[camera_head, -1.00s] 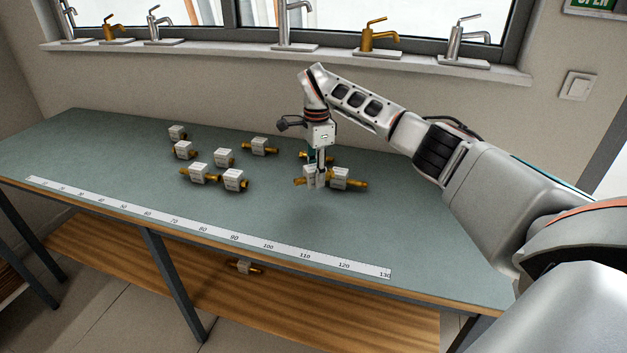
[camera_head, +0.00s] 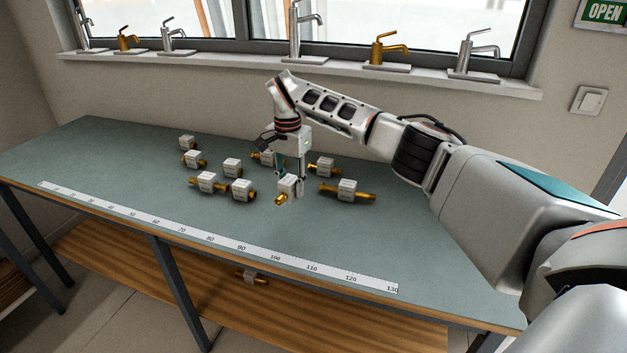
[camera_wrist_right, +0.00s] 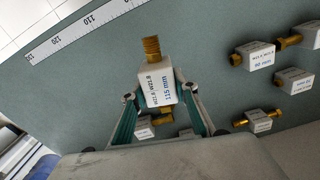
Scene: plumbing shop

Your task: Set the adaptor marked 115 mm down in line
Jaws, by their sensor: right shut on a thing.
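My right gripper (camera_head: 290,182) is shut on the adaptor marked 115 mm (camera_head: 287,186), a white block with a brass threaded end. In the right wrist view the adaptor (camera_wrist_right: 155,85) sits between the two fingers (camera_wrist_right: 160,100), its 115 mm label readable and its brass end pointing away towards the ruler. It appears held above the table, behind the ruler strip (camera_head: 215,238). The ruler (camera_wrist_right: 85,32) also shows in the wrist view, with marks 110 and 120. My left gripper is not in view.
Several other white-and-brass adaptors stand on the green table (camera_head: 120,160), among them one at the right (camera_head: 347,190) and one at the left (camera_head: 208,182). One adaptor (camera_head: 250,277) lies on the wooden shelf below. The tabletop along the ruler is clear.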

